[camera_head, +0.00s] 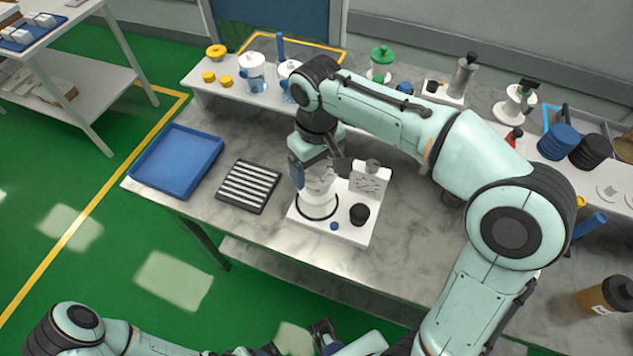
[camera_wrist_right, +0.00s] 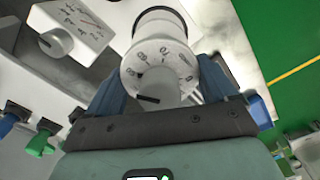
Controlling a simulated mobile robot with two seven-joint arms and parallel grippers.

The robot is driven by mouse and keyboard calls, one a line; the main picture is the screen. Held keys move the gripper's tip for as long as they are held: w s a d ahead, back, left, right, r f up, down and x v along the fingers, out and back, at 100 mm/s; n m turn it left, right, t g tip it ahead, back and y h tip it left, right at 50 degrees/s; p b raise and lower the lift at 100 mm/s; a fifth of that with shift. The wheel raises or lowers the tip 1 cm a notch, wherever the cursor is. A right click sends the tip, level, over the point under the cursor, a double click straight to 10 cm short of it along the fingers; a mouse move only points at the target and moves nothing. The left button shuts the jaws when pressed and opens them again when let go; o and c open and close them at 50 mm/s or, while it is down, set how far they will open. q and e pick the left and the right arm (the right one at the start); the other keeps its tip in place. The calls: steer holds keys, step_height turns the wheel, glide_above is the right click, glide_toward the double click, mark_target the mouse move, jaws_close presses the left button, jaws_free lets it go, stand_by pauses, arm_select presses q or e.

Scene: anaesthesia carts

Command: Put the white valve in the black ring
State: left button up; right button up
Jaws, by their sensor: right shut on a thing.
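The white valve (camera_head: 319,184) is a white cylinder with a marked dial. My right gripper (camera_head: 311,172) is shut on it from above. In the right wrist view the valve (camera_wrist_right: 160,62) sits between the blue fingers of the gripper (camera_wrist_right: 160,95). The black ring (camera_head: 317,219) is a thin dark circle on a white base plate (camera_head: 345,233). The valve's lower end is at the ring, but I cannot tell whether it is seated inside or just above. My left gripper (camera_head: 323,334) is low at the front, partly cut off, away from the valve.
The base plate also carries a white gauge block (camera_head: 369,184), a black knob (camera_head: 359,214) and a small blue knob (camera_head: 334,226). A black striped mat (camera_head: 248,187) and a blue tray (camera_head: 178,160) lie left. Bottles and caps line the back shelf.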

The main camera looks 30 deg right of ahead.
steer(key=shift+f+b, duration=0.35)
steer(key=shift+f, duration=2.2)
steer(key=shift+f, duration=0.2)
steer(key=o, duration=1)
steer(key=shift+o, duration=0.2)
step_height(320, 180, up, 12)
steer(key=shift+p, duration=1.2)
steer(key=shift+r, duration=0.2)
